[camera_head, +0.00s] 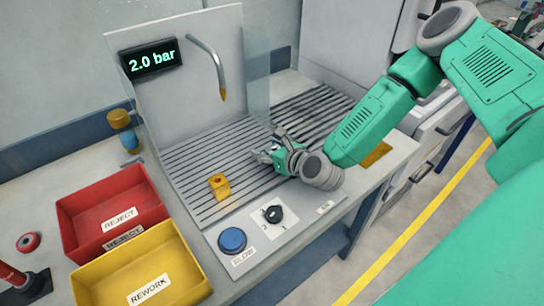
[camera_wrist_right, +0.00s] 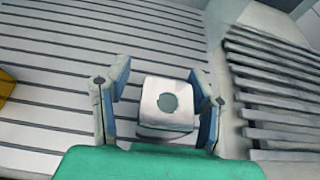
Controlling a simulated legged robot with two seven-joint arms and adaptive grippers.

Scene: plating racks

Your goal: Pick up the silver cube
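The silver cube (camera_wrist_right: 153,115) shows in the right wrist view, with a dark round spot on its top face. It stands between the two fingers of my right gripper (camera_wrist_right: 160,78). A gap shows between the cube and the left finger; the right finger is very close to it, and I cannot tell whether they touch. In the head view my right gripper (camera_head: 264,156) is low over the slatted grey rack, and its fingers and wrist mostly hide the cube. My left gripper is not in view.
A yellow block (camera_head: 219,187) stands on the slatted rack (camera_head: 200,155), left of my gripper. A blue button (camera_head: 232,240) and a black knob (camera_head: 273,214) are on the front panel. A red bin (camera_head: 72,222) and a yellow bin (camera_head: 90,292) stand at left. A spout (camera_head: 210,60) overhangs the rack.

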